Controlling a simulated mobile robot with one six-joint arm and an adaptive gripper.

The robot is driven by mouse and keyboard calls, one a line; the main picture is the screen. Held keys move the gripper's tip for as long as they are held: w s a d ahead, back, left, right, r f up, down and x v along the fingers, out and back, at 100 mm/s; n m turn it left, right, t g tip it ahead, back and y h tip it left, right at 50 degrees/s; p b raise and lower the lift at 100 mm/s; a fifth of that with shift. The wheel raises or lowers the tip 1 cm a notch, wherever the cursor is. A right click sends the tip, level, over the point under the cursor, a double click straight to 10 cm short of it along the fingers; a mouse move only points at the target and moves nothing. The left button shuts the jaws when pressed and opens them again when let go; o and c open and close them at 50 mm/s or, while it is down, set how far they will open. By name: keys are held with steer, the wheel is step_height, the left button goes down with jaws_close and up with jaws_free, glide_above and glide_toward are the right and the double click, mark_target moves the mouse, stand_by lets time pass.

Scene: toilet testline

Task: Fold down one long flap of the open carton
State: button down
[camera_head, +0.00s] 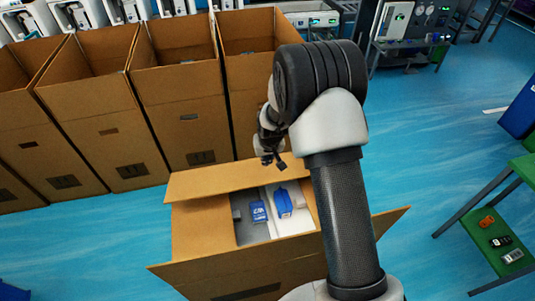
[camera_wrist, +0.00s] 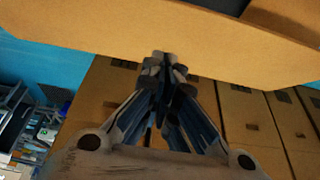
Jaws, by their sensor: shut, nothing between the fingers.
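The open carton (camera_head: 200,232) stands on the floor at the bottom middle of the head view. Inside are two blue items (camera_head: 283,203) on a white surface. Its far long flap (camera_head: 225,178) extends along the back edge. Its near long flap (camera_head: 250,275) spreads outward toward me. My gripper (camera_head: 274,164) is over the far flap's edge. In the wrist view my gripper (camera_wrist: 165,62) is shut and empty, its tips close to a brown cardboard panel (camera_wrist: 150,45), apparently that flap. I cannot tell whether they touch. My arm hides the carton's right side.
Several tall open cardboard boxes (camera_head: 100,110) stand in a row close behind the carton. A green-topped table (camera_head: 490,240) with small objects is at the right. Workbenches and machines line the back. Blue floor (camera_head: 430,150) is clear between carton and table.

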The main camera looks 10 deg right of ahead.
steer(key=b, duration=0.1)
glide_above(265, 175)
steer(key=s, duration=0.2)
steer(key=f, duration=0.6)
steer(key=shift+w+f, duration=0.15)
steer(key=shift+w, duration=0.05)
steer(key=shift+s+f+b, duration=0.3)
steer(key=shift+f, duration=0.35)
steer(key=shift+a, duration=0.1)
